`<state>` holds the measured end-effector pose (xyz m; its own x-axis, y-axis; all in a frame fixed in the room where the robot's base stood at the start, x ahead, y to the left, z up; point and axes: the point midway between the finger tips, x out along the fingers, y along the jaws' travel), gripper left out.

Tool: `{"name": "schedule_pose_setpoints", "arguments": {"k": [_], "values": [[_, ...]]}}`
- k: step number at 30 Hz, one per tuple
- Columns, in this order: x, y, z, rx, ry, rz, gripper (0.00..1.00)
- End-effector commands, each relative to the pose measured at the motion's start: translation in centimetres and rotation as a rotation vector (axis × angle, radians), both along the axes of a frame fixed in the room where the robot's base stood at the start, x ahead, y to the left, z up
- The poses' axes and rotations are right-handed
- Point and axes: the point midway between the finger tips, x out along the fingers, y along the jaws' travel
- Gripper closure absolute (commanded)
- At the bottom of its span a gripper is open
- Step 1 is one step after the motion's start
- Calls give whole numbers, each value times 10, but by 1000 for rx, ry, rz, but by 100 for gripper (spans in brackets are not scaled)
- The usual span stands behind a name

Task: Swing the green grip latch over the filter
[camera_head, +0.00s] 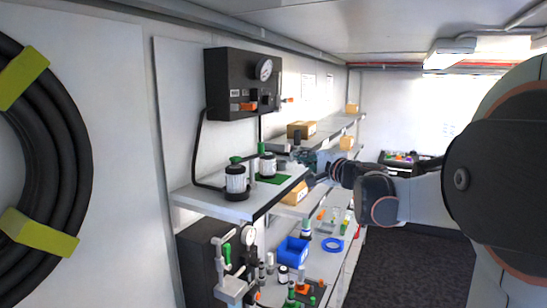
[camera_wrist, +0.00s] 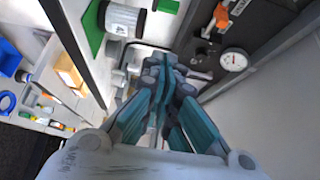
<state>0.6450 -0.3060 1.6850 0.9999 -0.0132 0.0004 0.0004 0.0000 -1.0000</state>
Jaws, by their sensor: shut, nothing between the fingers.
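A green upright grip (camera_head: 227,253) shows on the grey fitting at the lower left of the head view; I cannot tell whether it is the latch. Another small green part (camera_head: 236,160) stands above a white canister with black ends (camera_head: 236,182), a likely filter, on the upper shelf. A second such canister (camera_head: 268,166) stands at the green mat (camera_head: 274,179); a canister (camera_wrist: 121,19) and green mat (camera_wrist: 92,30) also show in the wrist view. My gripper (camera_head: 305,158) is shut and empty, right of the mat, apart from these things. Its teal fingers (camera_wrist: 160,62) meet in the wrist view.
A black panel (camera_head: 228,82) with a gauge (camera_head: 264,69) hangs above the upper shelf (camera_head: 213,204). Cardboard boxes (camera_head: 301,130) stand on the shelves behind. A blue bin (camera_head: 291,251) and several small parts crowd the lower bench. The aisle floor (camera_head: 410,265) is clear.

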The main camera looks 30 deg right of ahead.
Motion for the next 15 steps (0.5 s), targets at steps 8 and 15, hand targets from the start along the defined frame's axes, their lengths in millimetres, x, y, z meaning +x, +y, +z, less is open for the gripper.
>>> {"name": "schedule_pose_setpoints", "arguments": {"k": [8,15], "values": [[51,0,3,0,0,2,100],[94,1,3,0,0,2,100]]}}
